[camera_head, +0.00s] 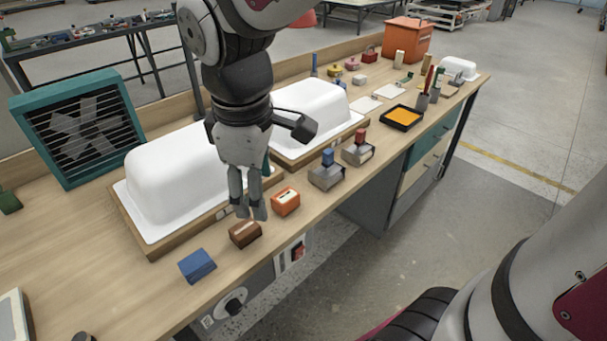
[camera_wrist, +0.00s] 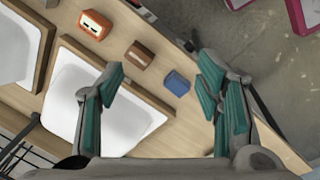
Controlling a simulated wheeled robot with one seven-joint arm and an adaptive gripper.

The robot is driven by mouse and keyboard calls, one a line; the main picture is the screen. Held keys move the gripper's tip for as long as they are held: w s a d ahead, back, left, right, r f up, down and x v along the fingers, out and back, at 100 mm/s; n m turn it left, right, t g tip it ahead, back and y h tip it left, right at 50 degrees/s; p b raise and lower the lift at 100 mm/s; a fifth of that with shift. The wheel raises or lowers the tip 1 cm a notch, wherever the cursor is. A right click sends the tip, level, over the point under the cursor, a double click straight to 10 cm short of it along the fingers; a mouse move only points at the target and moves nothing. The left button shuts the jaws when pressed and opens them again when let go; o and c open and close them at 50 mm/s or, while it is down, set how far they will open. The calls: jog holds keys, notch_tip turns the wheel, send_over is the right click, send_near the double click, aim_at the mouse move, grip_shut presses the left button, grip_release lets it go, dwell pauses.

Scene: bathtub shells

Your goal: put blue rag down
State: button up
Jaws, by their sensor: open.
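The blue rag (camera_head: 197,265) is a folded blue block lying on the wooden bench near its front edge. It also shows in the wrist view (camera_wrist: 177,83), between my open fingers but farther away than their tips. My gripper (camera_head: 248,212) is above the bench, close to a brown block (camera_head: 245,234) and up and to the right of the blue rag in the head view. My gripper is open and empty, with teal finger pads in the wrist view (camera_wrist: 160,82). Nothing hides the blue rag.
White tub shells (camera_head: 180,180) on wooden boards stand behind my gripper. An orange block (camera_head: 286,201) and grey tools (camera_head: 327,172) line the front edge to the right. A teal fan (camera_head: 80,125) stands at the back left. Bench around the blue rag is clear.

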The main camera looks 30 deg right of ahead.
jog(key=s+d+r+m, duration=0.1)
jog(key=s+d+m, duration=0.2)
jog(key=s+m, duration=0.2)
jog(key=s+d+r+m+t+y, duration=0.1)
jog(key=s+d+m, duration=0.2)
jog(key=s+m, duration=0.2)
jog(key=s, duration=0.3)
jog(key=shift+s+d+r+m, duration=0.2)
jog(key=shift+s+d+m, duration=0.1)
jog(key=shift+s+m, duration=0.1)
jog(key=shift+t, duration=0.8)
notch_tip(320, 180, up, 6)
jog(key=p, duration=0.4)
jog(key=shift+f, duration=0.1)
jog(key=shift+o, duration=0.5)
jog(key=shift+w, duration=0.1)
